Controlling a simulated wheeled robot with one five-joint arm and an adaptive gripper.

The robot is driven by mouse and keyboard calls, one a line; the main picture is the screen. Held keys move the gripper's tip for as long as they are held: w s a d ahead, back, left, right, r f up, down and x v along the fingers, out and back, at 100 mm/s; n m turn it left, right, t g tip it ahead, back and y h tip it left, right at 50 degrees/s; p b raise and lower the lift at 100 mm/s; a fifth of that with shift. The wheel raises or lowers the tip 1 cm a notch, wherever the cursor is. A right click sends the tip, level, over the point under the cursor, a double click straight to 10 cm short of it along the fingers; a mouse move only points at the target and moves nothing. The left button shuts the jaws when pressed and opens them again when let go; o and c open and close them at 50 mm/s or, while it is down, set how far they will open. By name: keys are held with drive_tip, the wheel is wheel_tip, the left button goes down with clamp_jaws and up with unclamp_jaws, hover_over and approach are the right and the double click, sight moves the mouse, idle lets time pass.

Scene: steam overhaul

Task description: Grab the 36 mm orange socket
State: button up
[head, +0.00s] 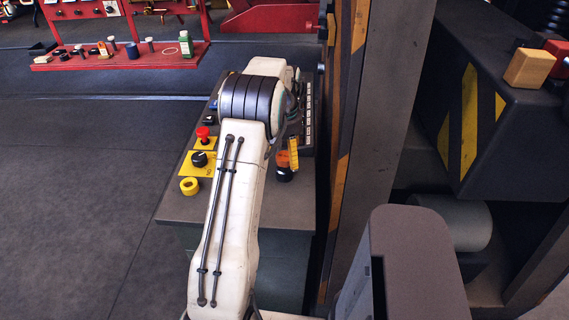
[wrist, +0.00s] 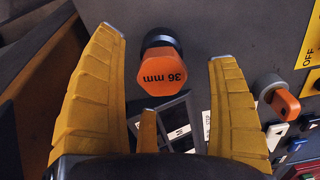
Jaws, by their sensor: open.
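The orange socket (wrist: 158,72), marked "36 mm", stands on the grey panel top in the wrist view, with a black part at its far end. My gripper (wrist: 167,45) is open, with one yellow finger to the left of the socket and one to the right. Gaps show between the socket and both fingers, and nothing is held. In the head view one yellow finger shows beside the socket; the rest of the gripper is hidden by my arm.
The console (head: 180,212) carries a red button (head: 203,132), a black knob (head: 198,159) and a yellow ring (head: 189,186). A grey knob with an orange part (wrist: 285,104) is right of my gripper. A striped post (head: 345,120) rises close on the right.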

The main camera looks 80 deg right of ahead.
sight(285, 169)
drive_tip(key=shift+d+f+p, duration=0.15)
drive_tip(key=shift+f+p, duration=0.7)
drive_tip(key=shift+f, duration=2.6)
drive_tip(key=shift+c, duration=0.4)
drive_tip(key=c, duration=1.2)
drive_tip(key=shift+r, duration=0.1)
drive_tip(key=shift+c, duration=0.6)
drive_tip(key=shift+r, duration=0.1)
